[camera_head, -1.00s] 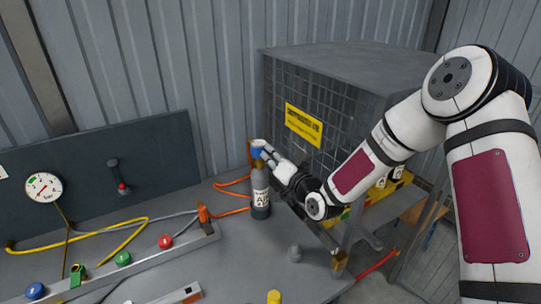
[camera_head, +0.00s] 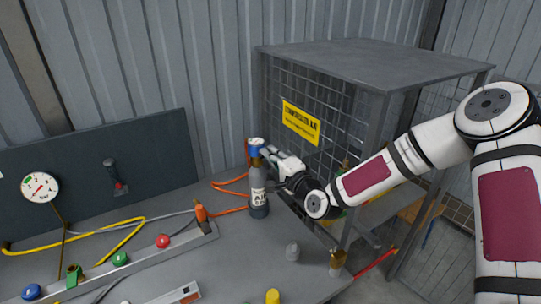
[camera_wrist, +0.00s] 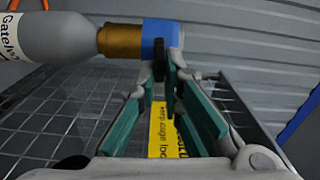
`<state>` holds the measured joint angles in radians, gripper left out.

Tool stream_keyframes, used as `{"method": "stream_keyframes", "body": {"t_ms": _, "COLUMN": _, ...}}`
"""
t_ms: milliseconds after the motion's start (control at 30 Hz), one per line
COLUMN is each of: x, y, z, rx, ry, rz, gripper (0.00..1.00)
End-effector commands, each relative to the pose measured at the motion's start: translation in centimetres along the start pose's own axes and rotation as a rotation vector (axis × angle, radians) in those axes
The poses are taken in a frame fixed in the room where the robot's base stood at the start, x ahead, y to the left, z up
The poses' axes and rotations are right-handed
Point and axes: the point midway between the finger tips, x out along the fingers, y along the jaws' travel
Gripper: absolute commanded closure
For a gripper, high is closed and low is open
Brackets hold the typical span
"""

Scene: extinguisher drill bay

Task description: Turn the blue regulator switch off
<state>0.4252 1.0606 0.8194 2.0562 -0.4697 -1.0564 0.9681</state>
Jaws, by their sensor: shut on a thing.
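The blue regulator switch (camera_head: 256,143) sits on top of a grey labelled cylinder (camera_head: 259,193) that stands upright on the bench by the cage. In the wrist view the blue regulator part (camera_wrist: 160,42) joins the cylinder's brass neck (camera_wrist: 120,41), with a dark disc on its near side. My gripper (camera_head: 268,152) reaches in from the right at the regulator's height. In the wrist view its teal-padded fingers (camera_wrist: 168,72) close at their tips around the dark disc at the blue part. The far side of the regulator is hidden.
A wire cage (camera_head: 350,65) with a yellow sign stands behind my gripper. A rail (camera_head: 130,262) with coloured knobs, hoses and a gauge (camera_head: 39,187) lie left.

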Motion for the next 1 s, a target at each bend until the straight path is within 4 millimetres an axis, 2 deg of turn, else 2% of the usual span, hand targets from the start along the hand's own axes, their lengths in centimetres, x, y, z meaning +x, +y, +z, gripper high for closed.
{"method": "stream_keyframes", "body": {"t_ms": 300, "x": -0.03, "y": 0.19, "z": 0.01, "rx": 0.088, "ry": 0.0, "rz": 0.001, "gripper": 1.0}}
{"method": "stream_keyframes", "body": {"t_ms": 767, "x": -0.02, "y": 0.2, "z": 0.03, "rx": 0.096, "ry": 0.0, "rz": 0.002, "gripper": 1.0}}
{"method": "stream_keyframes", "body": {"t_ms": 800, "x": -0.02, "y": 0.2, "z": 0.03, "rx": 0.096, "ry": 0.0, "rz": 0.001, "gripper": 0.86}}
{"method": "stream_keyframes", "body": {"t_ms": 867, "x": -0.02, "y": 0.19, "z": 0.03, "rx": 0.096, "ry": 0.0, "rz": 0.001, "gripper": 0.72}}
{"method": "stream_keyframes", "body": {"t_ms": 1000, "x": -0.01, "y": 0.17, "z": 0.02, "rx": 0.096, "ry": 0.0, "rz": 0.001, "gripper": 0.72}}
